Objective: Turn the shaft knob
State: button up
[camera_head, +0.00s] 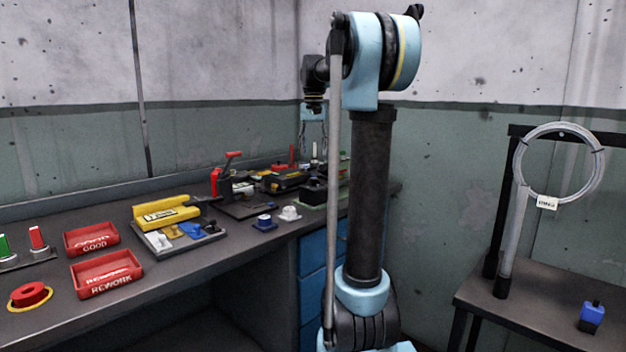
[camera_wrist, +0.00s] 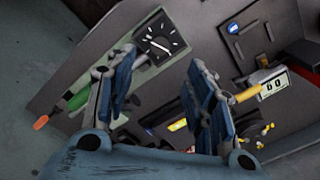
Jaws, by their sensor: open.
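My gripper (camera_head: 313,134) hangs fingers down above the far right end of the workbench in the head view. In the wrist view my gripper (camera_wrist: 163,58) shows two blue-grey fingers spread apart with nothing between them. A black square dial with white marks and a white pointer (camera_wrist: 162,44), which looks like the shaft knob, lies just beyond the fingertips in the wrist view, apart from them. It sits on a pale green base. In the head view a dark block on a green base (camera_head: 314,190) stands below my gripper, partly hidden by my arm.
A red-handled clamp (camera_head: 218,180) and dark fixtures stand left of that block. A yellow block (camera_head: 165,214) and red trays (camera_head: 105,272) lie further left. In the wrist view a green rod with an orange tip (camera_wrist: 62,108) lies near the left finger.

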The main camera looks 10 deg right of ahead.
aim_at(313, 178)
notch_tip(313, 178, down, 11)
jog(key=shift+r, duration=0.15)
jog(key=shift+c, duration=0.6)
jog(key=c, duration=0.9)
